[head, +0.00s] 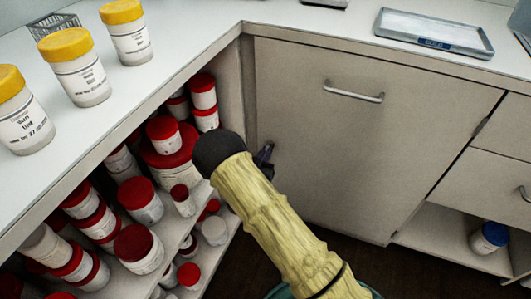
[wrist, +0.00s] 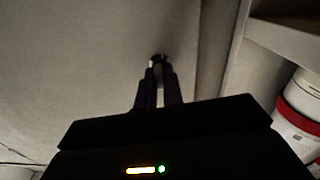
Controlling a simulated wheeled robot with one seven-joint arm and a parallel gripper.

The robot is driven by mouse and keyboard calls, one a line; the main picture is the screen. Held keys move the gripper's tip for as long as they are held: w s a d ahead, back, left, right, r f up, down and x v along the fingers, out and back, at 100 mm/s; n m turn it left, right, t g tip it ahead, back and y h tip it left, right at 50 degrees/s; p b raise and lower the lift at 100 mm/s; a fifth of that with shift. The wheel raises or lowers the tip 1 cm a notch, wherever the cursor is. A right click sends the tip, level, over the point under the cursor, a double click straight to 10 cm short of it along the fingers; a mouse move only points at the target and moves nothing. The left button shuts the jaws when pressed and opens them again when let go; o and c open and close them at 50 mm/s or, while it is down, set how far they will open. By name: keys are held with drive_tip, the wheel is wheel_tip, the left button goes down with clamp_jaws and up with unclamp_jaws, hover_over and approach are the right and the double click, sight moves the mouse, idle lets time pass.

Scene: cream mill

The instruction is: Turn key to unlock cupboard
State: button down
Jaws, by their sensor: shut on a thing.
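The cupboard door (head: 350,140) is a closed grey-white panel in the corner, with a metal bar handle (head: 353,92) near its top. My gripper (head: 266,152) is at the left edge of this door, largely hidden behind my pale yellow arm in the head view. In the wrist view my gripper (wrist: 157,75) has its two dark fingers close together, pointing at the door face (wrist: 110,50). The fingers are shut on a small metallic thing (wrist: 158,58) at the door, likely the key. Its shape and how far it is turned cannot be made out.
Open shelves (head: 180,255) left of the door hold several red-lidded jars (head: 139,200). Yellow-lidded jars (head: 125,30) stand on the counter above. A metal tray (head: 433,33) lies on the right counter. A blue-lidded jar (head: 489,237) sits on a low shelf.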

drive_tip(key=shift+m, duration=0.7)
drive_tip(key=c, duration=1.5)
unclamp_jaws()
drive_tip(key=p+v, duration=0.4)
drive_tip(key=v, duration=1.3)
drive_tip(key=shift+s+a+p, duration=0.1)
drive_tip(key=shift+s+p, duration=0.1)
drive_tip(key=shift+p, duration=0.15)
drive_tip(key=shift+w, duration=0.1)
